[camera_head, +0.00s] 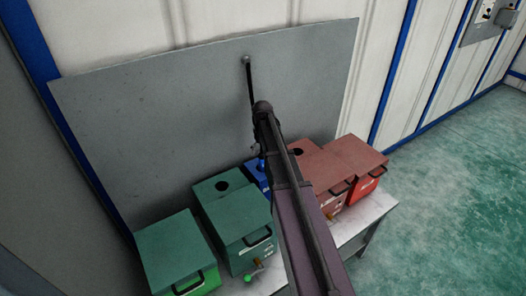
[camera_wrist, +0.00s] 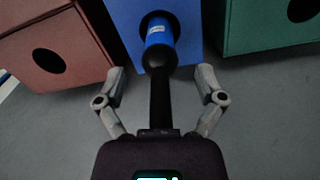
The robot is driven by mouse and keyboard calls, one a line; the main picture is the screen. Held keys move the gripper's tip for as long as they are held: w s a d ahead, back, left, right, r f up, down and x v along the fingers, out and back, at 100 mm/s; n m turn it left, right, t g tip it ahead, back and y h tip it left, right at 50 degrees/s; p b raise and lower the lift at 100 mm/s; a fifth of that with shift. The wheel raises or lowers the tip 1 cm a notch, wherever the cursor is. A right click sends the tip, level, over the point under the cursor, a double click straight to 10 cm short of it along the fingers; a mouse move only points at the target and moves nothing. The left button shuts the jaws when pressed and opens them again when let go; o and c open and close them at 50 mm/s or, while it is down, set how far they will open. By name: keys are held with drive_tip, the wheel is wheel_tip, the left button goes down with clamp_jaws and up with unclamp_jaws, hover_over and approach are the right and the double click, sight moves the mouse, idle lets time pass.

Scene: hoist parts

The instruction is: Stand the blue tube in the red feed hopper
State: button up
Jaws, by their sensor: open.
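The blue tube (camera_wrist: 158,33) stands in the round hole of the blue hopper (camera_wrist: 125,20), with its dark end towards my gripper. In the head view the blue hopper (camera_head: 250,173) is mostly hidden behind my arm. The red feed hopper (camera_wrist: 82,50) is at the left in the wrist view, its round hole empty. It also shows right of my arm in the head view (camera_head: 318,168). My gripper (camera_wrist: 160,74) is open, its fingers apart on either side of a dark bar in line with the tube. I cannot tell whether that bar belongs to the tube.
A dark green hopper (camera_wrist: 262,30) with an empty hole flanks the blue one. A bright green box (camera_head: 175,250) and another red box (camera_head: 358,157) stand at the bench's ends. A grey panel (camera_head: 180,120) with a dark rod (camera_head: 250,80) rises behind. Open floor (camera_head: 450,190) lies right.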

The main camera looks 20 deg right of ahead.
sight(262, 159)
drive_tip(key=shift+f+b, duration=2.1)
drive_tip(key=shift+f, duration=0.3)
clamp_jaws()
drive_tip(key=shift+r, duration=0.15)
wheel_tip(262, 159, up, 14)
drive_tip(key=p, duration=1.4)
